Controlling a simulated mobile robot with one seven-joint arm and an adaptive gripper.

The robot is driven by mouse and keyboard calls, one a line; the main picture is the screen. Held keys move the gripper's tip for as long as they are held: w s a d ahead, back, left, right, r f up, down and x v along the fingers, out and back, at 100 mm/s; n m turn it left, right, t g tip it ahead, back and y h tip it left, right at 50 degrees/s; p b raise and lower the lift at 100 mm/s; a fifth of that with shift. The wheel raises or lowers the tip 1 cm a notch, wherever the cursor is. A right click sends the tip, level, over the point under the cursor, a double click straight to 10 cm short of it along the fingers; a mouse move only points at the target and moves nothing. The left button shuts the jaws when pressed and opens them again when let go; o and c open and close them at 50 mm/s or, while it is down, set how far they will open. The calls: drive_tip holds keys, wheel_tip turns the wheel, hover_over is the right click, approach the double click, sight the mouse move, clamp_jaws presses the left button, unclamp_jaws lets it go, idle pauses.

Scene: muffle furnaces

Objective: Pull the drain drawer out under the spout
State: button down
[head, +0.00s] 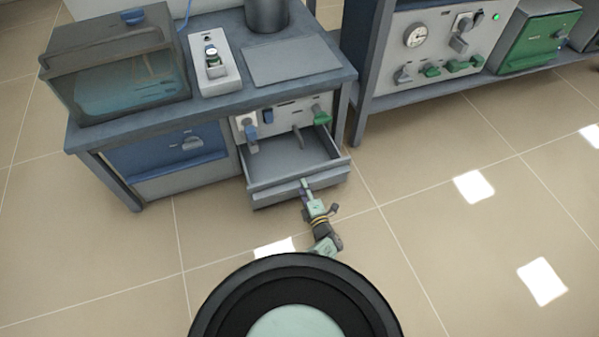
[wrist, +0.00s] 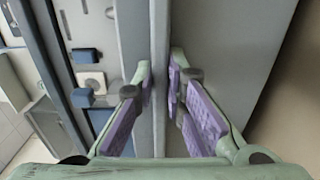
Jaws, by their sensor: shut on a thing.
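The grey drain drawer (head: 290,160) stands pulled out from the cabinet below the bench top, its empty tray facing up. A short grey spout (head: 298,136) sticks out of the panel above the drawer's open tray. My gripper (head: 305,185) is at the drawer's front wall, right of its middle. In the wrist view my gripper (wrist: 160,75) has its purple-padded fingers on either side of the drawer's upright front wall (wrist: 160,30), shut on it. The spout cannot be made out clearly in the wrist view.
The panel above the drawer carries blue handles (head: 268,116) and a green handle (head: 320,114). A glass-sided tank (head: 120,75) and a small white device (head: 213,65) stand on the bench. A second bench (head: 440,90) stands at the right. The tiled floor (head: 430,220) in front is clear.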

drive_tip(key=shift+p+v, duration=0.4)
drive_tip(key=shift+v, duration=1)
drive_tip(key=c, duration=1.6)
unclamp_jaws()
drive_tip(key=shift+c, duration=0.2)
